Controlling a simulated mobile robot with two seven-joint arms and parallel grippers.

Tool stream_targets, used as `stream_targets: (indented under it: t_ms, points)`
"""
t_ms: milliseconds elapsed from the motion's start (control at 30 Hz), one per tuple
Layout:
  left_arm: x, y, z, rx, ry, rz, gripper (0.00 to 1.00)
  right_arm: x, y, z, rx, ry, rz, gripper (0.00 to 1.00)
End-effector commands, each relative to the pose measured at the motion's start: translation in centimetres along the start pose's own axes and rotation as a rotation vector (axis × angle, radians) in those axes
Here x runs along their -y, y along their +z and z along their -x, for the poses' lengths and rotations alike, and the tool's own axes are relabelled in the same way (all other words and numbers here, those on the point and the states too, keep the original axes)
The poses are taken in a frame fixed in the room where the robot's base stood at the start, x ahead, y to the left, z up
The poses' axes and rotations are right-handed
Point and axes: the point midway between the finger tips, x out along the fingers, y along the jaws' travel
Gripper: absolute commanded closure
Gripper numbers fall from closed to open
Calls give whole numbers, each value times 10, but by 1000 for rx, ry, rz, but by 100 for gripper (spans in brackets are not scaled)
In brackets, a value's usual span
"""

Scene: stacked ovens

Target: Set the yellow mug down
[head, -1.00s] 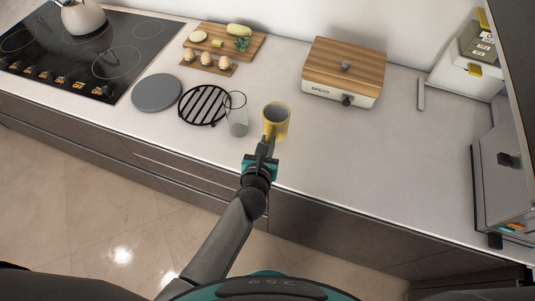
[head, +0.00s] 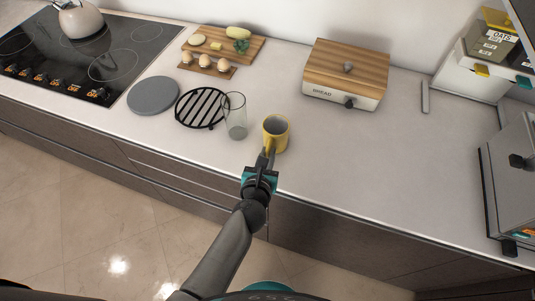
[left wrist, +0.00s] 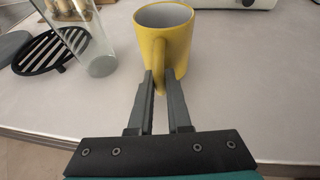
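The yellow mug (head: 277,134) is upright near the front edge of the counter (head: 340,160), right of a clear glass. In the left wrist view the mug (left wrist: 172,48) has its handle toward me. My left gripper (head: 268,156) reaches the handle from the front. In the left wrist view the fingers (left wrist: 158,76) are on both sides of the handle and shut on it. I cannot tell whether the mug's base touches the counter. My right gripper is not in view.
The clear glass (head: 235,117) stands close to the mug's left, by a black round rack (head: 201,108). A bread box (head: 343,88) stands behind to the right. A board with eggs (head: 207,66) is behind left. Counter right of the mug is clear.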

Motion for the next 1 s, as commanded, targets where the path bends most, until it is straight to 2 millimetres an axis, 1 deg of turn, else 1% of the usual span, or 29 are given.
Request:
stream_targets:
  t_ms: [33, 233, 467, 600, 667, 767, 1000]
  points:
    - [0, -1, 0, -2, 0, 0, 78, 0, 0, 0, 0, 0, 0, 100]
    - [0, -1, 0, -2, 0, 0, 55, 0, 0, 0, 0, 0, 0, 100]
    - [0, 0, 0, -2, 0, -1, 55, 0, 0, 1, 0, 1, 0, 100]
    - [0, 5, 2, -2, 0, -1, 55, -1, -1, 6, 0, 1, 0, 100]
    - [0, 3, 9, -4, 0, 0, 55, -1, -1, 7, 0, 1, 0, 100]
    - [0, 3, 24, -5, 0, 1, 55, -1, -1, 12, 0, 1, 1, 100]
    - [0, 4, 69, -4, 0, -1, 55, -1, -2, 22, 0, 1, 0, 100]
